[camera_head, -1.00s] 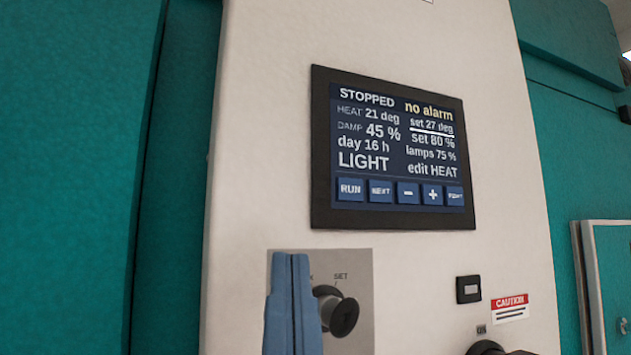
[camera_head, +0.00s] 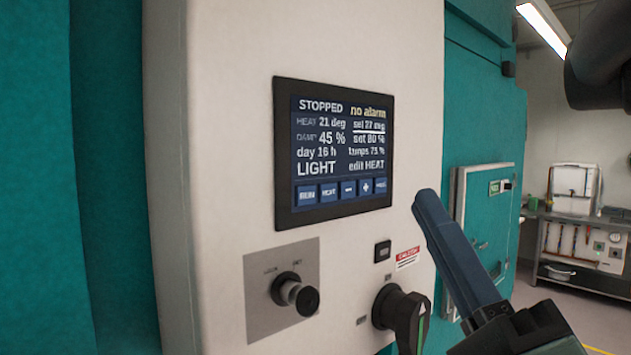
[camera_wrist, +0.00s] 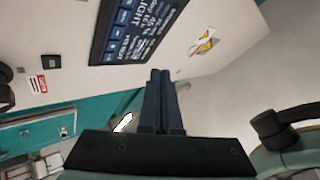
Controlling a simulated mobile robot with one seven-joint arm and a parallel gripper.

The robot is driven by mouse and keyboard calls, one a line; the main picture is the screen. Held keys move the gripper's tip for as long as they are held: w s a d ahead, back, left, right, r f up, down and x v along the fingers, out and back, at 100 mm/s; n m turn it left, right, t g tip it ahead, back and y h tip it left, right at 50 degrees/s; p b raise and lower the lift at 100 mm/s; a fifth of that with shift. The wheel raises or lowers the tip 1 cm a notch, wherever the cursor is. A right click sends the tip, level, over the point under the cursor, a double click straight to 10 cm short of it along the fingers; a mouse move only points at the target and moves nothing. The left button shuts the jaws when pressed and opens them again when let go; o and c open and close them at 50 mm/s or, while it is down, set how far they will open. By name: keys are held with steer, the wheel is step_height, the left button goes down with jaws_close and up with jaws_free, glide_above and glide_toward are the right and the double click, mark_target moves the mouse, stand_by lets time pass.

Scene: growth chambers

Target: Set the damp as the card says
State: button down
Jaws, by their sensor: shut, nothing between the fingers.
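The control screen (camera_head: 335,153) is on the cream panel in the head view. It reads STOPPED, no alarm, HEAT 21 deg, set 27 deg underlined, DAMP 45 %, set 80 %, day 16 h, edit HEAT. A row of blue buttons (camera_head: 347,190) runs along its bottom, with RUN at the left and minus and plus further right. My gripper (camera_head: 428,197) is shut and empty, right of and below the screen, apart from it. In the wrist view the screen (camera_wrist: 133,28) lies beyond the fingers (camera_wrist: 160,75). No card can be made out.
Below the screen are a key switch with a knob (camera_head: 296,294), a small black switch (camera_head: 382,251), a caution label (camera_head: 407,258) and a dark rotary handle (camera_head: 402,315). A teal door (camera_head: 487,235) and a bench (camera_head: 580,245) stand to the right.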

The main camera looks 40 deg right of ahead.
steer(key=p, duration=0.1)
glide_toward(330, 174)
steer(key=shift+w+d+r, duration=0.25)
steer(key=shift+w+r, duration=0.15)
steer(key=shift+r, duration=0.2)
steer(key=shift+w+d+r, duration=0.25)
steer(key=shift+w+r, duration=0.15)
steer(key=shift+r, duration=0.25)
steer(key=shift+w+d+r, duration=0.25)
steer(key=shift+w+r, duration=0.15)
steer(key=shift+r, duration=0.2)
steer(key=shift+y, duration=0.3)
stand_by(0.6)
steer(key=shift+w, duration=0.4)
steer(key=shift+w, duration=0.3)
stand_by(0.6)
steer(key=shift+s, duration=0.75)
steer(key=shift+s+d+b, duration=0.2)
steer(key=shift+s+b, duration=0.15)
steer(key=shift+s, duration=2.15)
